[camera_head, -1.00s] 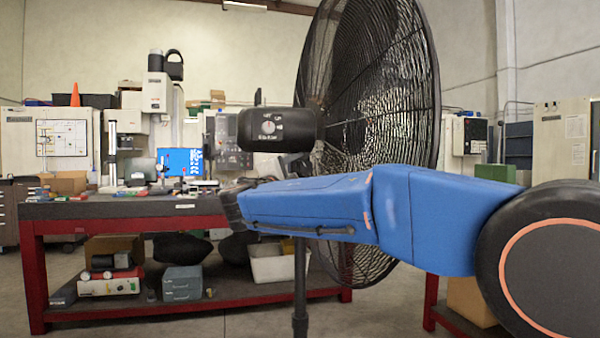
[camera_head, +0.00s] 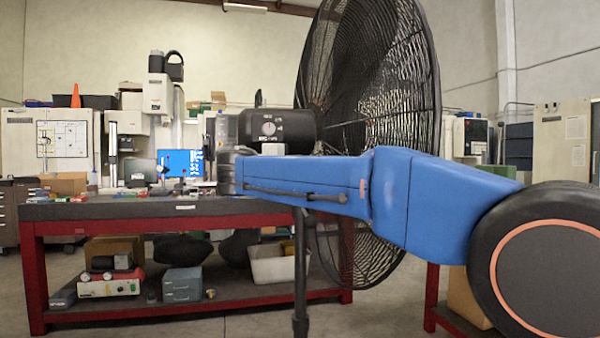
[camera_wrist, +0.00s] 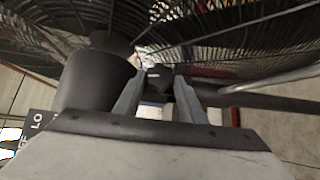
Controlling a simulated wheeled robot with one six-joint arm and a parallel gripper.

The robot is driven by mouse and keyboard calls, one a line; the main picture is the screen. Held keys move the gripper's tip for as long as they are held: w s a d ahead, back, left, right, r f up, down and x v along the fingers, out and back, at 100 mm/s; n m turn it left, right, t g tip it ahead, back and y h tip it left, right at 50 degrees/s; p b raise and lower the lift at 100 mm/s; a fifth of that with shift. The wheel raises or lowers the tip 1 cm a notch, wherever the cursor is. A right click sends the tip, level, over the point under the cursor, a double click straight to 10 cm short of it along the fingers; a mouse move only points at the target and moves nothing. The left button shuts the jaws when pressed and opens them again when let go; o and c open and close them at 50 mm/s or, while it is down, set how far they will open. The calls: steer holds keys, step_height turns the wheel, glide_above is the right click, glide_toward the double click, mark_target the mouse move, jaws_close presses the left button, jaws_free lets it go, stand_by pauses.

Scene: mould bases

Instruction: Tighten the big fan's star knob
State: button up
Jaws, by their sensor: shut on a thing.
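The big fan has a round black wire cage (camera_head: 385,110) and a black motor housing (camera_head: 290,125) with a dial at its rear. In the wrist view the cage (camera_wrist: 225,45) fills the top and the dark housing (camera_wrist: 88,82) is at left. The small dark star knob (camera_wrist: 158,74) shows between the fingertips of my gripper (camera_wrist: 157,82), which is shut on it. Its exact shape is hard to make out. In the head view my blue arm crosses in front of the fan just below the housing, and the knob and fingers are hidden.
The fan's thin black pole (camera_head: 300,270) stands in front of a red-framed workbench (camera_head: 110,209) with tools and boxes on it. A second red frame (camera_head: 432,300) is at lower right. Machines line the back wall. Open floor shows at lower left.

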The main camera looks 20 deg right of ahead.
steer(key=shift+r+m+g+y, duration=0.15)
steer(key=shift+m+g+y, duration=0.35)
steer(key=shift+m+y, duration=0.2)
steer(key=o, duration=1)
steer(key=shift+o, duration=0.2)
steer(key=shift+s, duration=0.1)
steer(key=v, duration=1.7)
steer(key=shift+s+a+r, duration=0.1)
